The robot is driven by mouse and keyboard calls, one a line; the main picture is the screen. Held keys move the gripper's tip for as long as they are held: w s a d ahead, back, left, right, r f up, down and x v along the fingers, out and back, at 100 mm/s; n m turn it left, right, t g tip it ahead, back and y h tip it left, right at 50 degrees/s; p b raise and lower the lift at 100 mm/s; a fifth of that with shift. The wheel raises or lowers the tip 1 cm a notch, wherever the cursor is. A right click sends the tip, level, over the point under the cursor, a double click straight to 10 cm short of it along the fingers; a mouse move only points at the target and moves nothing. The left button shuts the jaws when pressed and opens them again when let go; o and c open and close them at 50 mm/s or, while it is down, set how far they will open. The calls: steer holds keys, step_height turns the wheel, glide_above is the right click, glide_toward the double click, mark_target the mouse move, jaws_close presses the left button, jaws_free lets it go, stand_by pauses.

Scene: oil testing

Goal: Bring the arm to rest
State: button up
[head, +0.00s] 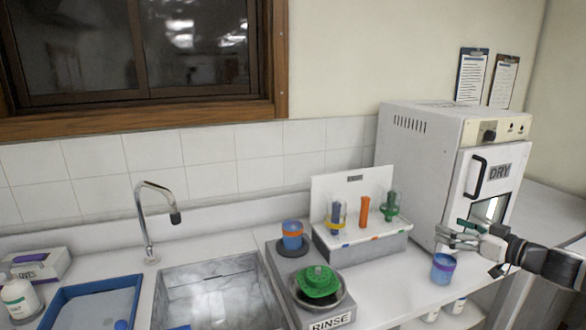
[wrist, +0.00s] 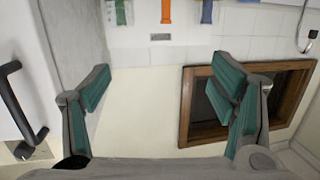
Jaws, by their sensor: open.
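My gripper (head: 458,233) is at the right in the head view, in front of the white DRY oven (head: 447,150) and above the counter. In the wrist view the fingers of my gripper (wrist: 165,82) are spread wide, with nothing between them. A blue cup with a coloured band (head: 443,268) stands on the counter just below my gripper, and I see no grip on it. My arm (head: 545,262) reaches in from the right edge.
A rack (head: 365,247) holds blue, orange and green items. The RINSE station (head: 322,318) has a green part (head: 318,281) in a bowl, with a blue-orange cup (head: 292,235) behind. The sink (head: 215,295), tap (head: 150,225) and blue tray (head: 95,305) are left.

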steer(key=s+a+f+n+g+b, duration=0.1)
steer(key=s+a+f+g, duration=0.2)
steer(key=a, duration=0.4)
steer(key=s+a+f+n+g+h+b, duration=0.1)
steer(key=s+a+f+g, duration=0.2)
steer(key=a, duration=0.5)
steer(key=s+a+f+n+g+b, duration=0.1)
steer(key=a+f+g, duration=0.2)
steer(key=a+g, duration=0.3)
steer(key=s+a+r+m+t+h+b, duration=0.1)
steer(key=s+r+m+h+b, duration=0.2)
steer(key=s, duration=0.9)
steer(key=s+r+m+t+h+b, duration=0.1)
steer(key=s+r+m+h+b, duration=0.2)
steer(key=s+r, duration=0.5)
steer(key=shift+s+a+m+t+h, duration=0.35)
steer(key=shift+s+m+h, duration=0.25)
steer(key=shift+s+m, duration=1.1)
steer(key=shift+s+r+n, duration=0.1)
steer(key=shift+s+n, duration=0.2)
